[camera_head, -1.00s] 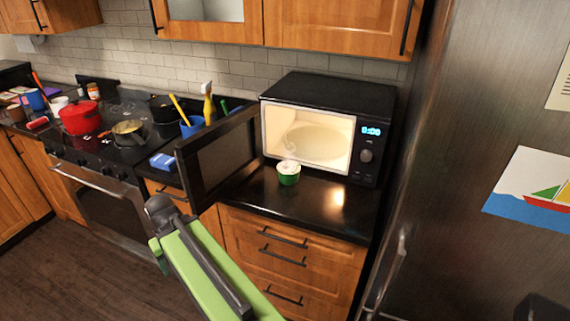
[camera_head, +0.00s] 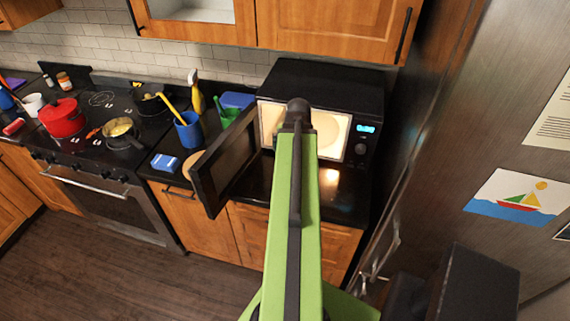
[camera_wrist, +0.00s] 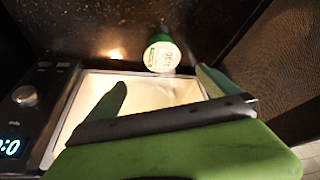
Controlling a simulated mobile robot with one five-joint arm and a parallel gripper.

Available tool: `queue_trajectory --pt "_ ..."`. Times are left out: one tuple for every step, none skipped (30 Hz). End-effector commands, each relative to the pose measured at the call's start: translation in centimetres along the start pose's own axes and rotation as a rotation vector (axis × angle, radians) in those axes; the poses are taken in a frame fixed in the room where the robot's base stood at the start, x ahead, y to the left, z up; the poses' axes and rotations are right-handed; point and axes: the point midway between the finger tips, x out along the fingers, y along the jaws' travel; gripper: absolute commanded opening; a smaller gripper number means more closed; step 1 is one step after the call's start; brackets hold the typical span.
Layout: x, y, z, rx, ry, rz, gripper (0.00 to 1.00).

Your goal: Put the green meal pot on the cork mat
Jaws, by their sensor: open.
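The green meal pot (camera_wrist: 160,56), with a white printed lid, shows in the wrist view on the dark counter in front of the lit microwave. In the head view my arm hides it. My gripper (camera_wrist: 161,77) is open and empty. Its fingers point toward the pot, one to each side of it in the picture; the exact gap is unclear. A tan round piece, seemingly the cork mat (camera_head: 192,165), lies on the counter left of the microwave door, which partly covers it in the head view.
The microwave (camera_head: 365,100) is lit inside. Its open door (camera_head: 226,162) juts out over the counter left of my arm. The fridge (camera_head: 490,130) closes off the right.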

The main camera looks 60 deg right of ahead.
Motion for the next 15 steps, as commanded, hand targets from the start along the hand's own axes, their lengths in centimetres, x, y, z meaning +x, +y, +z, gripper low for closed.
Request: queue_trajectory --pt "1.8 -0.2 0.2 -0.003 0.000 -0.001 1.00" --pt "2.5 -0.3 0.2 -0.005 0.000 -0.002 1.00" --pt "3.4 -0.5 0.3 -0.007 0.000 -0.003 1.00" --pt "4.1 -0.6 0.3 -0.008 -0.001 -0.003 1.00" --pt "4.8 -0.6 0.3 -0.009 -0.001 -0.003 1.00" --pt "5.7 -0.7 0.3 -0.010 -0.001 -0.004 1.00" --pt "6.3 -0.8 0.3 -0.011 -0.001 -0.004 1.00" --pt "7.0 -0.8 0.3 -0.012 -0.001 -0.004 1.00" --pt "7.8 -0.9 0.3 -0.012 -0.001 -0.005 1.00" --pt "8.5 -0.9 0.3 -0.013 -0.001 -0.005 1.00" --pt "9.1 -1.0 0.3 -0.013 -0.001 -0.005 1.00" --pt "9.9 -1.0 0.3 -0.014 -0.001 -0.005 1.00" --pt "10.4 -1.1 0.3 -0.014 -0.001 -0.005 1.00" --pt "10.8 -1.1 0.3 -0.014 -0.001 -0.006 1.00" --pt "11.1 -1.1 0.2 -0.015 -0.001 -0.006 1.00"
